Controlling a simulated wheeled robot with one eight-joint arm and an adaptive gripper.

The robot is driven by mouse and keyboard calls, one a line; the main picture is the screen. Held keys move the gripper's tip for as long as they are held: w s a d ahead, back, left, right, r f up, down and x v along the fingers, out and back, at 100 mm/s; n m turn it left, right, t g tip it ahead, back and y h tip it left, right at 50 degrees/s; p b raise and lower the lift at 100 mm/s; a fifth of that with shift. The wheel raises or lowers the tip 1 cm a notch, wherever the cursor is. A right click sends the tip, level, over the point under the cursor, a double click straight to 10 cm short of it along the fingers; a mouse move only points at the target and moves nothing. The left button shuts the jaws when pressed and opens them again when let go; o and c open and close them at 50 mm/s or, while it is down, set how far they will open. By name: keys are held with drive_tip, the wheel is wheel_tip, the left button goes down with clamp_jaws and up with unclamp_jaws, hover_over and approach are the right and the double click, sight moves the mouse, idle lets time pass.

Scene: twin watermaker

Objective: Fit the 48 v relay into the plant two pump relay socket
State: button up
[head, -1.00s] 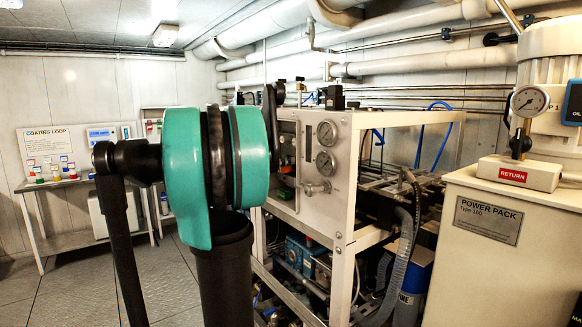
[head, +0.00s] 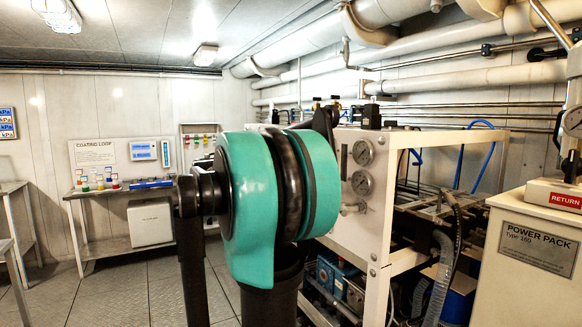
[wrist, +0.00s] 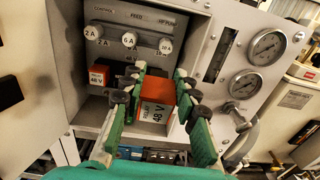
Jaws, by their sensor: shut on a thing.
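My gripper (wrist: 157,97) has green fingers with black tips, closed on the sides of a relay (wrist: 157,113). The relay has an orange top and a white face lettered RELAY 48 V. It is held in front of a recessed grey panel (wrist: 120,52). A second orange and white relay (wrist: 98,75), marked 48 V, sits in the left of the recess. A dark fitting (wrist: 130,77) shows beside it; I cannot tell whether it is the pump socket. The held relay and fingers hide the recess behind them. In the head view my arm hides the gripper.
White fuse knobs (wrist: 130,39) marked 2 A, 6 A and 10 A line the panel's top. Gauges (wrist: 268,46) and a valve are at its right. The head view shows the white-framed plant (head: 371,215), power pack (head: 535,250) and coating loop bench (head: 125,247).

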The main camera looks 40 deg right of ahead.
clamp_jaws()
drive_tip(key=s+d+f+y, duration=0.1)
drive_tip(key=d+f, duration=0.5)
drive_tip(key=f, duration=0.1)
drive_tip(key=shift+t, duration=0.4)
drive_tip(key=shift+s, duration=0.1)
